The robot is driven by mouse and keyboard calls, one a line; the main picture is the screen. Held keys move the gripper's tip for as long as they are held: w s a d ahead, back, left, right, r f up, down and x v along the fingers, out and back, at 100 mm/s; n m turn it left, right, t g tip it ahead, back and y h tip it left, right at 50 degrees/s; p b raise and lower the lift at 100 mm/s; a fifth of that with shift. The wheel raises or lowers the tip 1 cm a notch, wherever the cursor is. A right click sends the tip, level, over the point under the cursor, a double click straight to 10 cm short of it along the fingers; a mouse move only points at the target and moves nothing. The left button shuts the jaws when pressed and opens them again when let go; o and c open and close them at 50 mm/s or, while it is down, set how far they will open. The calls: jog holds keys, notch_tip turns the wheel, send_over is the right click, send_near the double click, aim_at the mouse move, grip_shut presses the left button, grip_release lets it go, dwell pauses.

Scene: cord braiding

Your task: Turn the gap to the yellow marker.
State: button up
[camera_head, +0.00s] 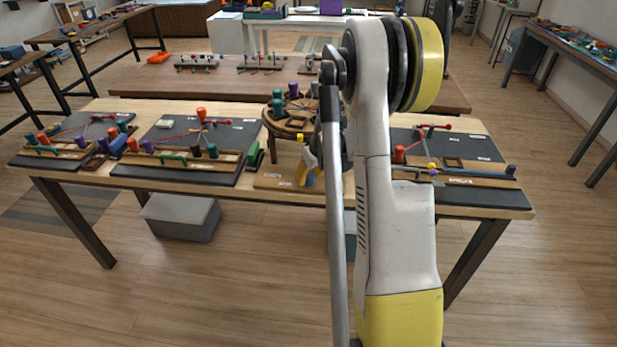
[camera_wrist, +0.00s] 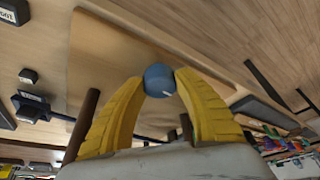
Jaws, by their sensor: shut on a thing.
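My gripper (camera_head: 308,176) hangs at the front edge of the near table, right of its middle. Its yellow fingers (camera_wrist: 160,82) are closed around a round blue knob (camera_wrist: 158,78) in the wrist view. A small blue part (camera_head: 310,181) shows below the fingers in the head view. A round wooden braiding stand (camera_head: 277,128) with teal and purple bobbins is just behind and left of my gripper. A small yellow piece (camera_head: 300,137) shows at its front right; I cannot tell if it is the marker. My arm hides the stand's right side, and I cannot make out the gap.
Dark boards (camera_head: 165,128) with coloured pegs and cords lie left of the stand, and another dark board (camera_head: 470,147) lies right of my arm. A light wooden board (camera_head: 272,181) lies under the gripper area. A second table (camera_head: 150,85) stands behind.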

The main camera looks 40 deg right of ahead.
jog(key=shift+n+y, duration=0.3)
jog(key=shift+n, duration=0.5)
jog(key=o, duration=1.2)
jog(key=v, duration=1.2)
jog(key=shift+d, duration=0.1)
jog(key=shift+w, duration=0.1)
